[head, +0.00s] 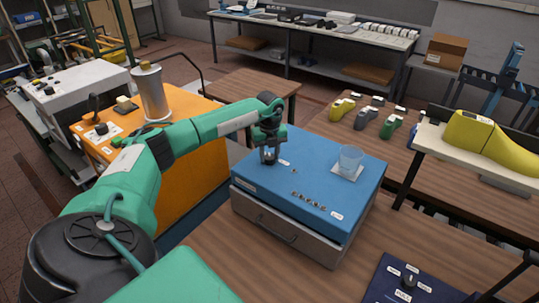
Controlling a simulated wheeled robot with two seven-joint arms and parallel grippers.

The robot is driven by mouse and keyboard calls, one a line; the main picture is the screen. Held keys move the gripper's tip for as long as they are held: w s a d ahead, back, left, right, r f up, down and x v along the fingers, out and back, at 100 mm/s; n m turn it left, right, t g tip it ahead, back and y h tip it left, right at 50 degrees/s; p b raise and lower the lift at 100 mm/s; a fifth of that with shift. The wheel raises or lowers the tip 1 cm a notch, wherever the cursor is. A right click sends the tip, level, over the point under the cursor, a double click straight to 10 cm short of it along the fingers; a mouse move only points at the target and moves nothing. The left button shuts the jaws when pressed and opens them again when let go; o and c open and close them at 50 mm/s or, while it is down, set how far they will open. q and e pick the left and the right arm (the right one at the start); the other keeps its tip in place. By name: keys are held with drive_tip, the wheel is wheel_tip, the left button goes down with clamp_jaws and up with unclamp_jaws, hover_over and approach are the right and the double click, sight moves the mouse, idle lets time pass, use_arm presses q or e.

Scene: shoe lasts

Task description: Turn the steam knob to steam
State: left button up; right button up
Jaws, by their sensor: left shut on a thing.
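A small dark knob (410,279) stands upright on a navy panel (383,291) at the bottom right, with white labels around it too small to read. Another dark knob (101,128) with white labels sits on the orange cabinet (200,182) at the left. I cannot tell from the lettering which is the steam knob. My left gripper (268,160) points down at the blue top of a drawer box (262,190), near its back left. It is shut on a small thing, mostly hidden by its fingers. My right gripper is out of view.
A clear cup (350,159) stands on a white pad, right of my left gripper. Several small pieces (309,201) lie in front on the blue top. A metal cylinder (151,92) stands on the orange cabinet. A yellow shoe last (490,141) rests on a raised shelf.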

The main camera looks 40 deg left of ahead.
use_arm(q)
drive_tip(key=m+b, duration=0.3)
drive_tip(key=shift+f+m, duration=0.2)
drive_tip(key=shift+m, duration=0.1)
drive_tip(key=m+b, duration=0.2)
drive_tip(key=m, duration=0.2)
drive_tip(key=shift+m, duration=0.3)
drive_tip(key=m+b, duration=0.2)
drive_tip(key=m, duration=0.2)
drive_tip(key=shift+r+m, duration=0.1)
drive_tip(key=shift+m, duration=0.2)
drive_tip(key=shift+r+m+b, duration=0.15)
drive_tip(key=shift+m+b, duration=0.8)
drive_tip(key=shift+m, duration=1.35)
drive_tip(key=o, duration=1)
